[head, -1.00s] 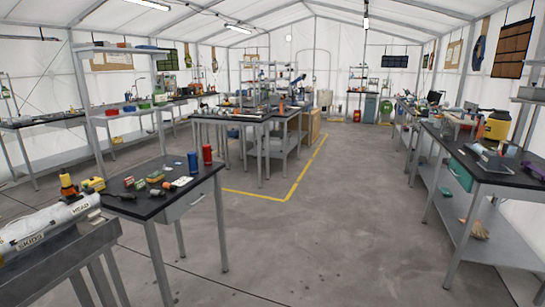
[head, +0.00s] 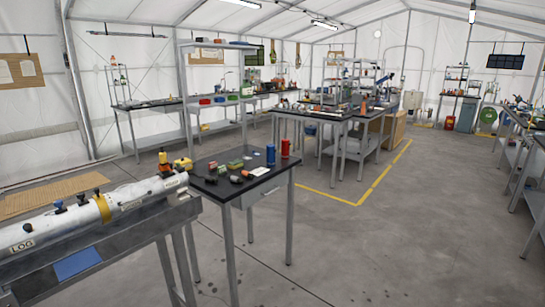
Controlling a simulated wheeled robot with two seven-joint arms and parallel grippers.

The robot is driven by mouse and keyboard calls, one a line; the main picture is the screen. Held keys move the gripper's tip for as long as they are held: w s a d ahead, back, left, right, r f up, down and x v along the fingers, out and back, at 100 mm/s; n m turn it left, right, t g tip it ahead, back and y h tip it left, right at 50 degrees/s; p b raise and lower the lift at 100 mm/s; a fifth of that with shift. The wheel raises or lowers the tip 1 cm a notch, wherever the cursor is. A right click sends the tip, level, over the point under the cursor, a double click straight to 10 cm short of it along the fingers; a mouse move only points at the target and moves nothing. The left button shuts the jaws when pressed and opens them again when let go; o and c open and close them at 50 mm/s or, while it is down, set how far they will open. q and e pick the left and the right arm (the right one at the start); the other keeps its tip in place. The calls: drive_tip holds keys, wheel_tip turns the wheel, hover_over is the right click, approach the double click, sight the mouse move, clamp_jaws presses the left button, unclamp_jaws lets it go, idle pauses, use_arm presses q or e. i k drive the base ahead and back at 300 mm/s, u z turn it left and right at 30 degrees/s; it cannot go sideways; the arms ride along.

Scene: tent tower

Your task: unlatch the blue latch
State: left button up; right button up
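A long white cylinder (head: 70,222) lies on a grey bench at the lower left, with a yellow band around it. Neither of my grippers is in view.
The grey bench (head: 130,242) has a blue patch (head: 78,263) on its front side. A black-topped table (head: 262,187) beside it holds small parts, a blue can (head: 270,155) and a red can (head: 285,148).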

sight(58, 203)
drive_tip(key=u, duration=0.95)
drive_tip(key=k, duration=0.6)
drive_tip(key=z, duration=1.1)
drive_tip(key=i, duration=1.25)
drive_tip(key=u, duration=0.75)
drive_tip(key=i, duration=0.6)
drive_tip(key=u, duration=0.5)
